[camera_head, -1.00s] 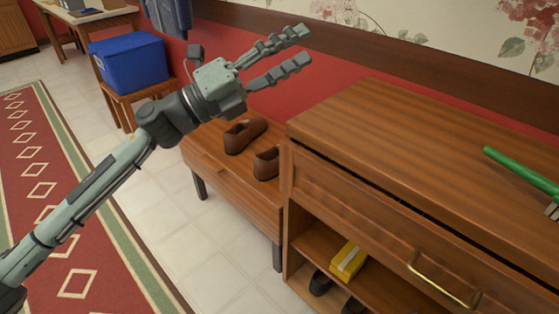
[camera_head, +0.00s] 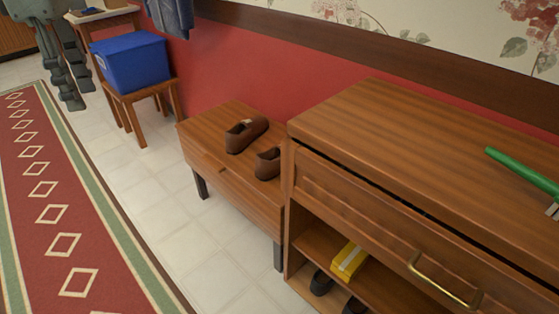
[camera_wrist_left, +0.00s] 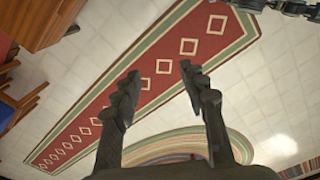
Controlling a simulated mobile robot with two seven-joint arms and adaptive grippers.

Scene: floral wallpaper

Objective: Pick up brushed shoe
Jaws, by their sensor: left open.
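Two brown shoes rest on a low wooden bench: one shoe (camera_head: 246,134) lies toward the back left, the other shoe (camera_head: 268,163) nearer the cabinet, partly hidden by its side. I cannot tell from here which is the brushed one. My left gripper (camera_head: 71,98) hangs at the upper left of the head view, fingers pointing down, open and empty, well away from the shoes. In the left wrist view its open fingers (camera_wrist_left: 155,95) point over the rug and floor, with nothing between them. My right gripper is not seen in the head view.
The wooden cabinet (camera_head: 400,140) stands right of the bench (camera_head: 200,128), with a green-handled brush (camera_head: 520,170) on top. A yellow box (camera_head: 349,261) and dark shoes (camera_head: 321,283) sit on its shelf. A blue bin (camera_head: 130,62) stands on a stool. Tiled floor before the bench is clear.

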